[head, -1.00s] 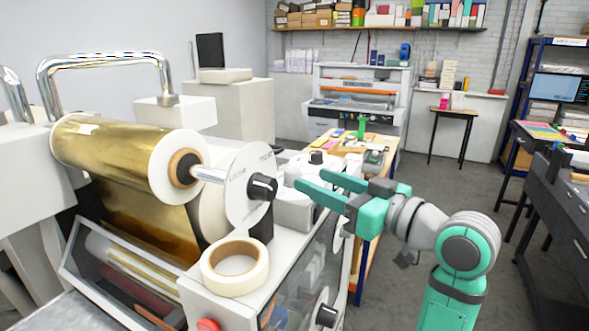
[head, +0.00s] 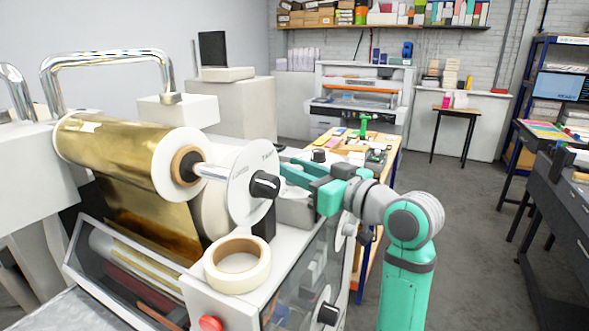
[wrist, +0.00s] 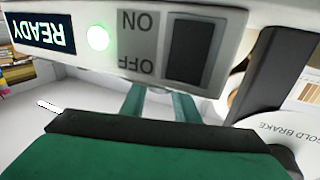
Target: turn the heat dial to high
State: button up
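My gripper (head: 292,171) is at the right side of the foil machine, its fingers partly hidden behind a white disc (head: 246,168) with a black knob (head: 264,184). In the wrist view the two green fingers (wrist: 158,104) are apart with nothing visible between them, below an upside-down panel. The disc is marked GOLD BRAKE there, so it is not the heat dial. Other black knobs sit on the machine: one on top (head: 319,155), one at the lower front (head: 327,313). I cannot read which is the heat dial.
The panel has a READY display (wrist: 42,32), a lit green lamp (wrist: 98,38) and an ON/OFF rocker (wrist: 190,50). A gold foil roll (head: 125,150), a tape roll (head: 237,263) and a red button (head: 210,324) are nearby. Open floor lies right of my arm.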

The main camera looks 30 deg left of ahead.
jog(key=c, duration=0.3)
jog(key=shift+m+t, duration=0.3)
jog(key=shift+m+t+h, duration=1.6)
jog(key=shift+m+t, duration=0.4)
jog(key=shift+t, duration=0.7)
jog(key=o, duration=1)
jog(key=shift+o, duration=0.2)
